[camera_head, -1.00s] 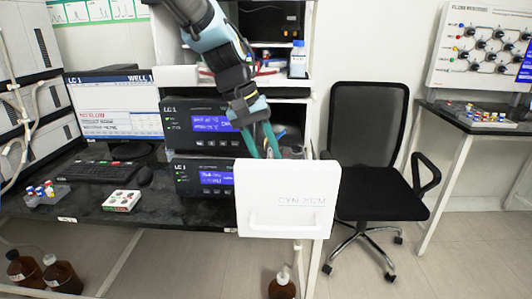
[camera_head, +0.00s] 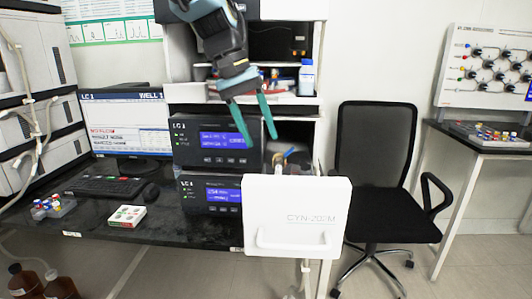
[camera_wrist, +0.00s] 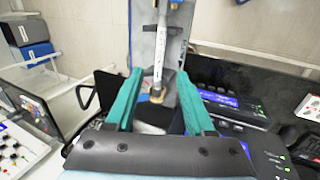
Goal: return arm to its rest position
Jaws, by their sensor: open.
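My gripper (camera_head: 259,124) hangs from above in the head view, with two teal fingers spread apart and nothing between them. It is above the open white drawer front labelled CYN-202M (camera_head: 296,216) and in front of the LC 1 instruments. A column-like piece with a blue part (camera_head: 287,154) shows just behind the drawer front, below and right of my fingertips. In the wrist view the teal fingers (camera_wrist: 155,103) are also apart. A pale rod with a brass-coloured end (camera_wrist: 158,62) shows beyond them, apart from both.
Two LC 1 units (camera_head: 213,140) stand behind my gripper. A black chair (camera_head: 378,175) stands right of the drawer. A monitor (camera_head: 125,122) and a small box (camera_head: 127,216) are on the left bench.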

